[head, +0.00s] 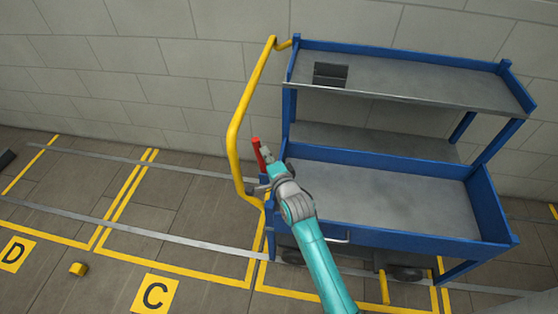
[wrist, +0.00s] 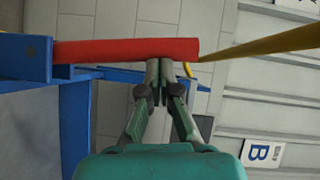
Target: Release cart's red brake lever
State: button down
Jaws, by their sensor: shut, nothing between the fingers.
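The blue cart (head: 400,238) stands by the wall with a yellow push handle (head: 236,130) on its left side. The red brake lever (head: 258,155) stands up at the cart's left end, beside the handle. In the wrist view the lever (wrist: 125,52) reaches across from a blue bracket (wrist: 38,60). My gripper (head: 265,153) is at the lever in the head view. In the wrist view my gripper (wrist: 160,65) is shut and empty, its fingertips at the lever's lower edge near the free end. I cannot tell whether they touch it.
The yellow handle is close to the left of my gripper. A grey wall stands behind the cart.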

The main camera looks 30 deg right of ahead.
jog(key=shift+w+a+f+n+g+h, duration=0.1)
jog(key=shift+w+a+n+g, duration=0.25)
jog(key=shift+w+a, duration=0.3)
jog(key=shift+w+a+f+n+g+h, duration=0.1)
jog(key=shift+w+a+n+g, duration=0.15)
jog(key=shift+w+a+n, duration=0.4)
jog(key=shift+w+a+n+g+h, duration=0.1)
jog(key=shift+w+a+n+g, duration=0.15)
jog(key=shift+a, duration=0.65)
jog(key=shift+w, duration=0.1)
